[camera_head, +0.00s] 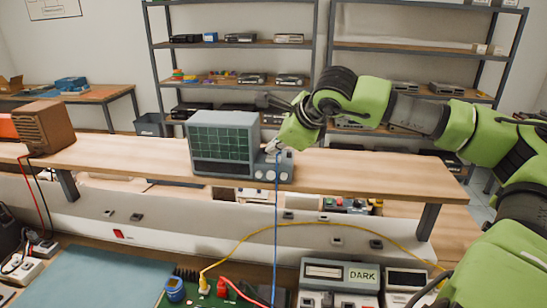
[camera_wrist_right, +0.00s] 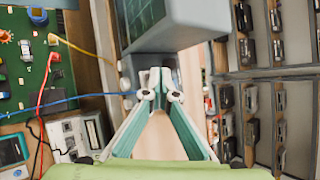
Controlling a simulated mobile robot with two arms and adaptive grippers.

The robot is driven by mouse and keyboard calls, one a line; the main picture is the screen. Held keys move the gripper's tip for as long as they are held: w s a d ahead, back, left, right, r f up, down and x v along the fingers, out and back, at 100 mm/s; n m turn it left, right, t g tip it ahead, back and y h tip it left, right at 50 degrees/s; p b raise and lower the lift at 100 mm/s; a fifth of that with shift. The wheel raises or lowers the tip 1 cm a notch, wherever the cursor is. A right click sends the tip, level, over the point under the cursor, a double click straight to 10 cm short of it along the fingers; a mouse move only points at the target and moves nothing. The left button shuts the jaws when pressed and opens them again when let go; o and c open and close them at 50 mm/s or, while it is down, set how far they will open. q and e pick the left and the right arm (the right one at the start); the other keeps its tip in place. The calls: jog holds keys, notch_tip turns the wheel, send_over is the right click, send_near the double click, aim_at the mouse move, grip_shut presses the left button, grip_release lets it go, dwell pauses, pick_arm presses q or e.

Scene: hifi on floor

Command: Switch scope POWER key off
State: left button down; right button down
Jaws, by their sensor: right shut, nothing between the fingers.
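The scope (camera_head: 222,146) is a grey box with a green gridded screen, standing on the wooden shelf above the bench. A lower control block with round knobs (camera_head: 274,170) sits at its right front. My right gripper (camera_head: 275,149) is at the scope's right side, just above and at this block. In the right wrist view, its fingertips (camera_wrist_right: 160,80) are together with nothing between them, beside the scope's body (camera_wrist_right: 178,22). The fingertips cover part of the block there. I cannot make out the POWER key or its position. My left gripper is not in view.
A blue cable (camera_head: 276,225) hangs from the control block to a green circuit board (camera_head: 215,293). A brown speaker-like box (camera_head: 44,126) stands at the shelf's left. The shelf (camera_head: 385,172) is clear right of the scope.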

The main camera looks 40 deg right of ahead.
aim_at(274, 159)
jog(key=shift+r, duration=0.1)
jog(key=shift+r+p, duration=1.85)
jog(key=shift+r, duration=1.1)
jog(key=shift+f, duration=0.1)
